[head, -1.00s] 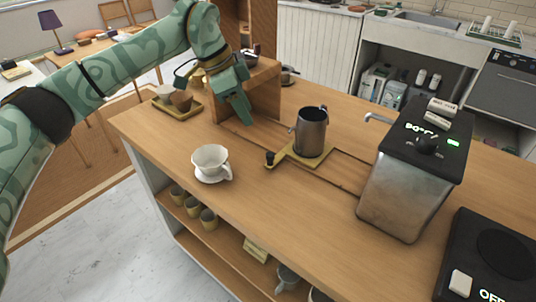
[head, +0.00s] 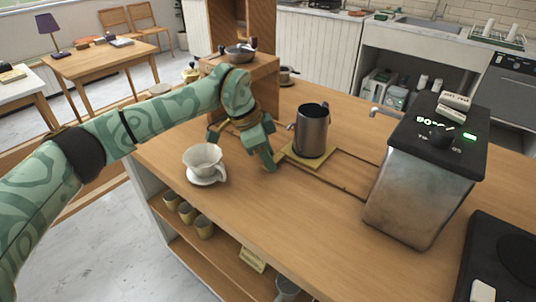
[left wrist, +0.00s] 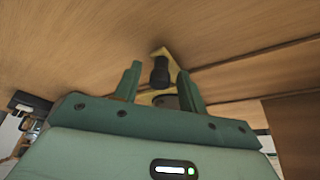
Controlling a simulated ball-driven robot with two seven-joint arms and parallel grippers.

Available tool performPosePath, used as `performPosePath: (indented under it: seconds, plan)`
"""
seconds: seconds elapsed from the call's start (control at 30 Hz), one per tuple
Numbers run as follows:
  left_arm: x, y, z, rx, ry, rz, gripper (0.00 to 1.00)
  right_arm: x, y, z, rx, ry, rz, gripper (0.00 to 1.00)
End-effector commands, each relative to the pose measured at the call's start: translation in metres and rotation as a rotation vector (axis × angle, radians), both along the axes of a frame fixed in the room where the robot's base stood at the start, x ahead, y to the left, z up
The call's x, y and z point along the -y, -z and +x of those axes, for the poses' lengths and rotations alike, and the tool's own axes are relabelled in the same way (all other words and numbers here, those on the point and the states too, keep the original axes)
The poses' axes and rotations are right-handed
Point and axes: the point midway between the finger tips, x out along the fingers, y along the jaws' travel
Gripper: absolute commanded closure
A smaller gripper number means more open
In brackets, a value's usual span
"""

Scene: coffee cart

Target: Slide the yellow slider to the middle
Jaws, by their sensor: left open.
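The yellow slider (head: 302,159) is a flat plate on the wooden counter, with a steel pitcher (head: 312,132) standing on it. Thin dark track lines in the counter run from it toward the boiler on the right. In the left wrist view, the slider's yellow arm (left wrist: 163,53) carries a black knob (left wrist: 160,74). My left gripper (head: 268,162) is at the slider's near left end and hides the knob in the head view. In the left wrist view its fingers (left wrist: 160,68) are open, one on each side of the knob, with gaps showing. My right gripper is in neither view.
A white dripper on a saucer (head: 203,160) stands just left of my left gripper. The metal boiler (head: 412,185) stands to the right, with its spout toward the pitcher. A wooden stand (head: 262,85) is behind my gripper.

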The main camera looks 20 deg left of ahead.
Motion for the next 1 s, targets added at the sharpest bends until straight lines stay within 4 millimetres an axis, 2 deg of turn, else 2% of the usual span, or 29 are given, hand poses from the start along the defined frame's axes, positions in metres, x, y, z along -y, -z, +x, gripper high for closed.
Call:
performPosePath:
  seconds: [0.07, 0.1, 0.23, 0.4, 0.6, 0.7, 0.97, 1.0]
  plan:
    - [0.000, 0.000, 0.000, 0.000, 0.000, 0.000, 0.59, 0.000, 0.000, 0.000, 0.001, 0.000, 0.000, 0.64]
    - [0.000, 0.000, 0.000, 0.000, 0.000, 0.000, 0.64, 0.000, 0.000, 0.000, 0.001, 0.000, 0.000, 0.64]
    - [0.000, 0.000, 0.000, 0.000, 0.000, 0.000, 1.00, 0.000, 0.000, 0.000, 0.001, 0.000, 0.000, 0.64]
    - [-0.003, -0.001, 0.001, 0.000, -0.001, 0.000, 1.00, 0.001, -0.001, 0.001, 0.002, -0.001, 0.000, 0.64]
    - [-0.033, -0.003, 0.012, 0.000, -0.002, 0.001, 1.00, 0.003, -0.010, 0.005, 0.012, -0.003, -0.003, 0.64]
    - [-0.041, -0.002, 0.015, 0.000, 0.001, 0.000, 1.00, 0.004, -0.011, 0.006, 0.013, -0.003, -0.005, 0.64]
    - [-0.042, 0.000, 0.015, 0.000, 0.002, 0.000, 1.00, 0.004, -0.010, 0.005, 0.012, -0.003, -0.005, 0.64]
    - [-0.041, 0.000, 0.015, 0.000, 0.002, 0.000, 0.75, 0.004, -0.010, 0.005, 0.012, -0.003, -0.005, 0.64]
